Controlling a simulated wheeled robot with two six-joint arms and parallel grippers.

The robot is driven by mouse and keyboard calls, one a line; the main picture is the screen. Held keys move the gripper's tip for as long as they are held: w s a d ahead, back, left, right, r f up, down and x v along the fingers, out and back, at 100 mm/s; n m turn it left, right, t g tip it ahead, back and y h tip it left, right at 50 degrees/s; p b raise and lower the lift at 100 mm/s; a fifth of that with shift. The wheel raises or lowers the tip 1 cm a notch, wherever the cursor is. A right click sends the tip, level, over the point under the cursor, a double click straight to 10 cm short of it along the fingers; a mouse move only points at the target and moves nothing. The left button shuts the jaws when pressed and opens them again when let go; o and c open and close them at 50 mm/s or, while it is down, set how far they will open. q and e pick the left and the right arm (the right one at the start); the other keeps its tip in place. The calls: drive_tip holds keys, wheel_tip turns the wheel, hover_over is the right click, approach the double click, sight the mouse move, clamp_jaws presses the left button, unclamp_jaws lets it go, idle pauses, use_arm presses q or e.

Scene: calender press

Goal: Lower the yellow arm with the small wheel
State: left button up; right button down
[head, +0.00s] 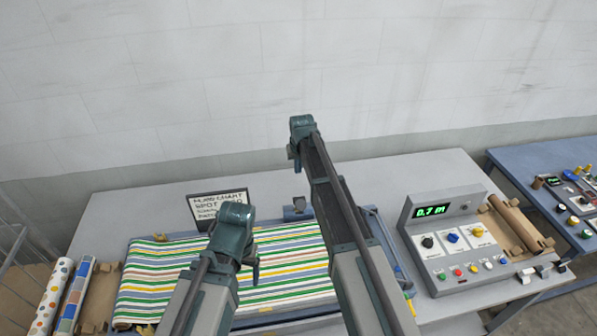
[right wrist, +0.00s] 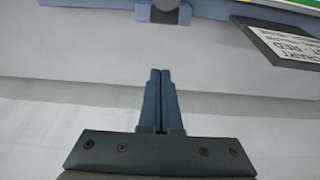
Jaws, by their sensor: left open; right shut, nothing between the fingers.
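The press carries a striped sheet (head: 150,285) in green, yellow, white and blue. A yellow piece (head: 410,300) shows at the press's right front corner; I cannot tell whether it belongs to the yellow arm. I cannot make out the small wheel; my arms cover part of the press. My left gripper (head: 256,268) is open above the striped sheet, mostly hidden by its wrist. My right gripper (head: 292,153) is raised near the table's back edge, apart from the press. In the right wrist view its fingers (right wrist: 160,73) are shut and empty, below a dark grey round fitting (right wrist: 165,8).
A control box (head: 450,245) with a green "0.7 m" readout, knobs and buttons stands right of the press. Patterned rolls (head: 58,290) lie at left. A blue table (head: 530,165) with small parts is at far right.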

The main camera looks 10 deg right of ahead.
sight(299, 197)
drive_tip(key=f+b, duration=0.3)
drive_tip(key=s+f+b, duration=0.1)
drive_tip(key=f+b, duration=0.1)
drive_tip(key=f, duration=0.1)
drive_tip(key=f+b, duration=0.3)
drive_tip(key=shift+s+f+b, duration=0.25)
drive_tip(key=shift+b, duration=0.05)
drive_tip(key=shift+w, duration=0.1)
drive_tip(key=shift+s+t+b, duration=0.3)
drive_tip(key=shift+s+t, duration=0.1)
drive_tip(key=shift+s, duration=0.05)
